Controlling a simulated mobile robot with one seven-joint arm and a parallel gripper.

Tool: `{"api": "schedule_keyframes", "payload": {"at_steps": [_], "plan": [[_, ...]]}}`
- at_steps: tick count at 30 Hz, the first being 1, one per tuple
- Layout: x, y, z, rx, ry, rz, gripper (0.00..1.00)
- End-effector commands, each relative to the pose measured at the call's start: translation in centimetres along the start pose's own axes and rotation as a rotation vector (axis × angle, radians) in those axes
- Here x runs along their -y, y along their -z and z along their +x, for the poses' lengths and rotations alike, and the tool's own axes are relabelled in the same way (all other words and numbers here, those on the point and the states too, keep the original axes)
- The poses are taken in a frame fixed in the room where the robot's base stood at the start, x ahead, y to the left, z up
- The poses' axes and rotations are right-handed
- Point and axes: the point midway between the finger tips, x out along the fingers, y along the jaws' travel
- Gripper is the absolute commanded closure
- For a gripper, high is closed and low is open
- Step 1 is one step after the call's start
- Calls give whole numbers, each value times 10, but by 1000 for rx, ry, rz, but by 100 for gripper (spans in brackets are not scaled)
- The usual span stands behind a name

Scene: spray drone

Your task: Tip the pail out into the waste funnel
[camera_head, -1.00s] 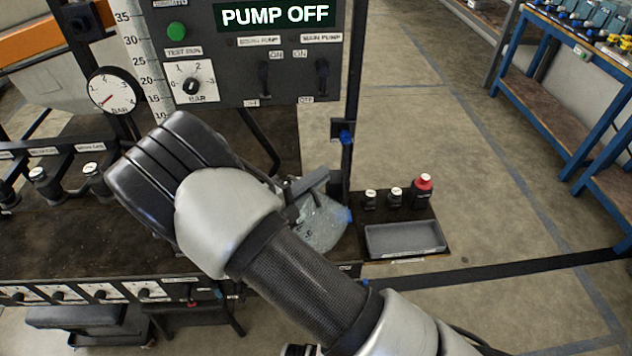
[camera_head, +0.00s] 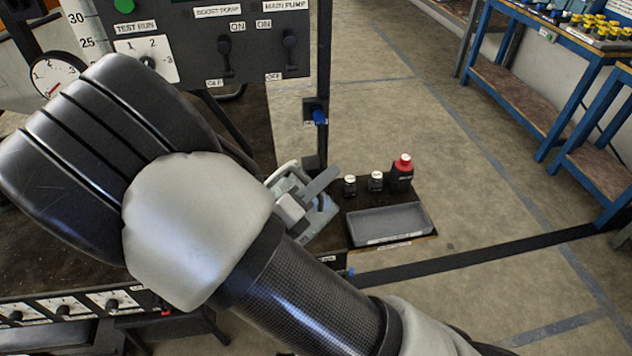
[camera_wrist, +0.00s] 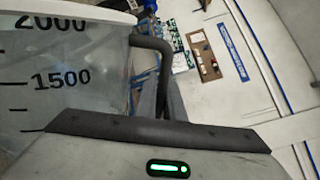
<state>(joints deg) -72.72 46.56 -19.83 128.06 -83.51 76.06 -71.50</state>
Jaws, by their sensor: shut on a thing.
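The pail (camera_wrist: 70,75) is clear with black volume marks, 1500 and 2000 readable, and fills the left of the wrist view. Its dark bent handle (camera_wrist: 158,46) runs down to my gripper. My gripper (camera_head: 308,198) is shut on the handle; its fingertips are partly hidden in the wrist view. What is inside the pail cannot be told. I cannot make out the waste funnel in either view.
A black post (camera_head: 322,80) with a blue fitting stands behind. A switch panel (camera_head: 225,50) is at upper left. Open floor lies to the right.

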Motion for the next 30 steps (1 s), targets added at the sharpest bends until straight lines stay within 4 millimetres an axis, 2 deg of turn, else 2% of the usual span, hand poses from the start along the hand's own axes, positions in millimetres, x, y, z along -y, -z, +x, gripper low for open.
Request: {"api": "schedule_keyframes", "payload": {"at_steps": [19,30], "plan": [[-21,60,0,4,1,582,100],[-54,67,1,7,0,797,100]]}}
